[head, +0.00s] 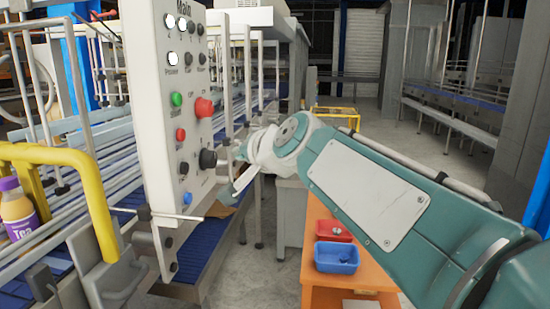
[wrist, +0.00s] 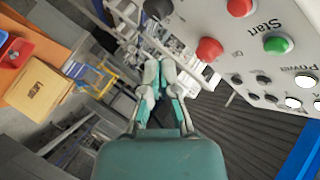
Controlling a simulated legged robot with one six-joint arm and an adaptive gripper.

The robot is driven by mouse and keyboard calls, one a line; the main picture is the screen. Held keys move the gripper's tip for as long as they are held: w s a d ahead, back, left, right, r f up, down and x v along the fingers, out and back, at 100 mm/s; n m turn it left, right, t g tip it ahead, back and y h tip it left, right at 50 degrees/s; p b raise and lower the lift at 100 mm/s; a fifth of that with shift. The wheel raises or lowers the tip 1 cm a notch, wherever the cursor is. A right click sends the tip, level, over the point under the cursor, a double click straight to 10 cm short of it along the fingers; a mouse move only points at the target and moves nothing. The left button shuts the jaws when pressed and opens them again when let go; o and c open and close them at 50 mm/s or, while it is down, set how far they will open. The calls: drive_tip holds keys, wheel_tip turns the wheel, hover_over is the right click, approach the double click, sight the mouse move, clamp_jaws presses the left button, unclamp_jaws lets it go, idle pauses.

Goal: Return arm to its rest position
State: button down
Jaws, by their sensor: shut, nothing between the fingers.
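My arm (head: 370,185), green and white, reaches from the lower right of the head view toward the control panel (head: 150,120). Its pale wrist is bent just right of the panel's edge, and the fingers cannot be made out clearly there. In the wrist view my gripper (wrist: 160,72) points away from the camera, its two green and grey fingers together with nothing between them. The panel also shows at the upper right of the wrist view (wrist: 240,55). The fingertips appear beside the panel's lower left edge; I cannot tell whether they touch it.
The panel carries a red button (head: 204,107), a green button (head: 176,99) and a black knob (head: 208,158). A yellow rail (head: 85,165) and a tea bottle (head: 16,210) are at left. An orange table (head: 320,285) holds a blue bin (head: 337,258) and red bin (head: 334,231).

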drive_tip(key=s+d+f+n+g+h, duration=0.2)
drive_tip(key=s+d+f+g+h, duration=0.3)
drive_tip(key=s+d+f, duration=2)
drive_tip(key=d+f+h, duration=0.1)
drive_tip(key=h, duration=0.3)
drive_tip(key=shift+d+n+g, duration=0.2)
drive_tip(key=shift+n+g, duration=0.1)
drive_tip(key=shift+n, duration=0.1)
